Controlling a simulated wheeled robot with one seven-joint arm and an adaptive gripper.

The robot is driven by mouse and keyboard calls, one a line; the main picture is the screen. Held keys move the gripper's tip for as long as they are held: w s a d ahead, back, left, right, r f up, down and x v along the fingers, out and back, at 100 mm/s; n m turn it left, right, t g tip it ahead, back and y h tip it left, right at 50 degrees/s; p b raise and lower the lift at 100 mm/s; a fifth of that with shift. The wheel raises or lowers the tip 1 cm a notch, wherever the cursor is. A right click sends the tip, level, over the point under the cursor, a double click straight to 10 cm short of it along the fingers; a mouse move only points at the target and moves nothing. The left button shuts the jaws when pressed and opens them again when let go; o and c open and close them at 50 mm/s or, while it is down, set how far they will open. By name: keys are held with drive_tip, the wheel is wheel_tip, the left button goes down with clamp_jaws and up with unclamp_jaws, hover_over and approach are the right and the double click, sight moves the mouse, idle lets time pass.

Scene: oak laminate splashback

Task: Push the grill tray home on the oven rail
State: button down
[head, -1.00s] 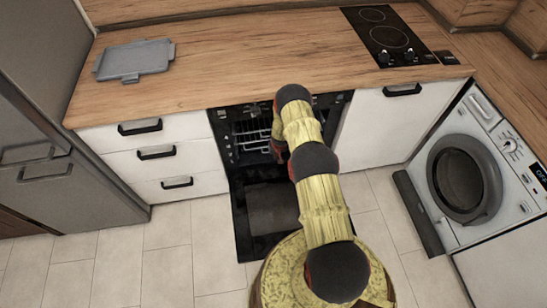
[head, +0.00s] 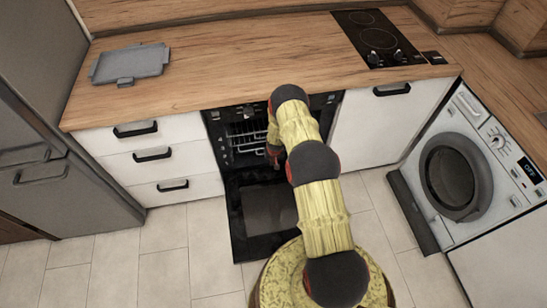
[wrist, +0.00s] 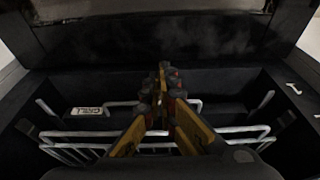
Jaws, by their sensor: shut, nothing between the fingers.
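The grill tray is a pale wire rack (head: 245,137) in the open oven, seen in the head view left of my arm. In the wrist view its wire bars (wrist: 240,130) run to both sides of my gripper, with a small plate marked GRILL (wrist: 88,111) on the left. My gripper (wrist: 164,75) is shut and empty, with its fingertips over the middle of the rack. In the head view my gripper (head: 274,155) is at the oven mouth, partly hidden by my arm. Contact with the tray cannot be told, and its right part is hidden in the head view.
The oven door (head: 265,210) hangs open, low in front of the oven. White drawers (head: 170,155) stand left of it and a white cupboard (head: 375,125) right. The worktop (head: 230,70) is above, with a grey tray (head: 130,63) lying on its left.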

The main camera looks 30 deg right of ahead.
drive_tip(key=p+v, duration=0.1)
drive_tip(key=v, duration=0.5)
drive_tip(key=shift+r, duration=0.3)
drive_tip(key=shift+s+a, duration=0.1)
